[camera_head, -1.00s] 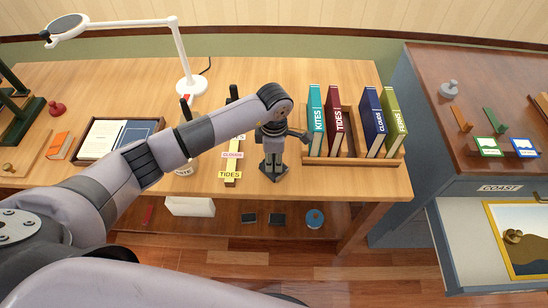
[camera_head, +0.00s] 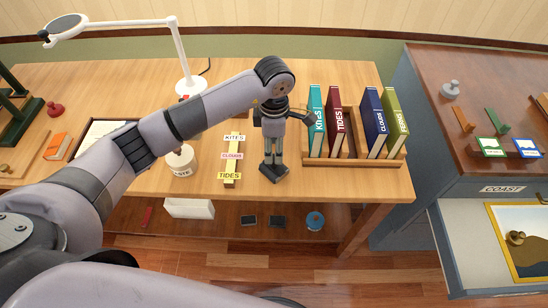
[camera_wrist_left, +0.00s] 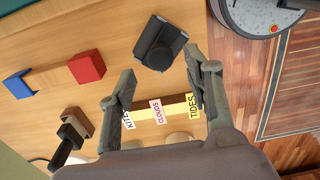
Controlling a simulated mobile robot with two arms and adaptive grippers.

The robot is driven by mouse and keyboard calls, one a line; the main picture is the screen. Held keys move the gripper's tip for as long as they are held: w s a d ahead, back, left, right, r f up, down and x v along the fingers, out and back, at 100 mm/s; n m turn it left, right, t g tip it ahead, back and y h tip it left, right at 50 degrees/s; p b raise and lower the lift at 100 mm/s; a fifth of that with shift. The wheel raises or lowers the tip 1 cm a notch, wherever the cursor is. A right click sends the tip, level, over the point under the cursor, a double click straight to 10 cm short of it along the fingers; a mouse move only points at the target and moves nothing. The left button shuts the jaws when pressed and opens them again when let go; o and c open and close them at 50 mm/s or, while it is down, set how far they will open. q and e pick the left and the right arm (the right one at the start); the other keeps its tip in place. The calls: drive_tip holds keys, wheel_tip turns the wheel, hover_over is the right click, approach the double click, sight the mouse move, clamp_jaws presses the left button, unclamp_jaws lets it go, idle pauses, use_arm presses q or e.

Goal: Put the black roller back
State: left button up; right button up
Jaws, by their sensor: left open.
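My left gripper (camera_head: 273,158) points straight down over the table, between the label strip and the book rack. Its fingers are open, with nothing held between them; they also show in the left wrist view (camera_wrist_left: 162,88). A black piece with a rounded, cylinder-like top (camera_wrist_left: 160,43), which looks like the black roller, lies on the wood just beyond the fingertips in the wrist view. In the head view a dark shape (camera_head: 274,174) shows right at the fingertips; I cannot tell whether they touch it. Its resting place is not clear to me.
A yellow strip (camera_head: 230,182) with labels KITES, CLOUDS and TIDES lies left of the gripper. A wooden rack (camera_head: 350,160) with several books stands close on the right. A white jar (camera_head: 181,163) and a lamp (camera_head: 183,62) stand left. A red block (camera_wrist_left: 86,67) shows in the wrist view.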

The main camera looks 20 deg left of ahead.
sight(274, 158)
use_arm(q)
wheel_tip(274, 158, up, 6)
drive_tip(key=b, duration=0.1)
idle(0.5)
